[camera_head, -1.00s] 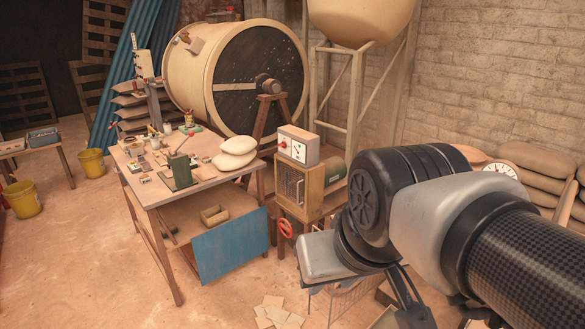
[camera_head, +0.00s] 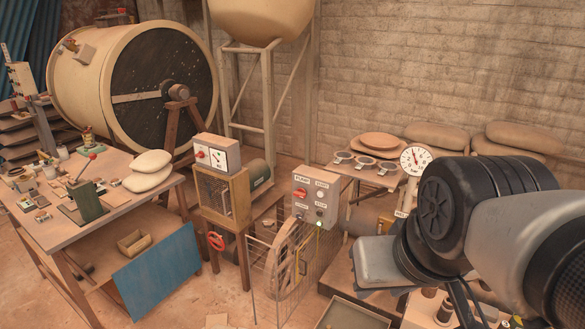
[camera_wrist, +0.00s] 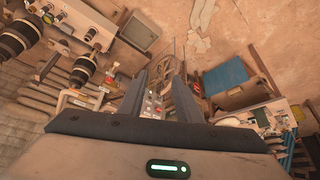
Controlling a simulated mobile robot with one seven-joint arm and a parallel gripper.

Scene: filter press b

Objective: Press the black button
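In the head view my arm is at the right, and the fingers cannot be made out.
A wire guard with a wheel (camera_head: 284,262) stands below the control box. A wooden cabinet with a red handwheel (camera_head: 216,241) is left of it. A workbench (camera_head: 60,232) is at far left.

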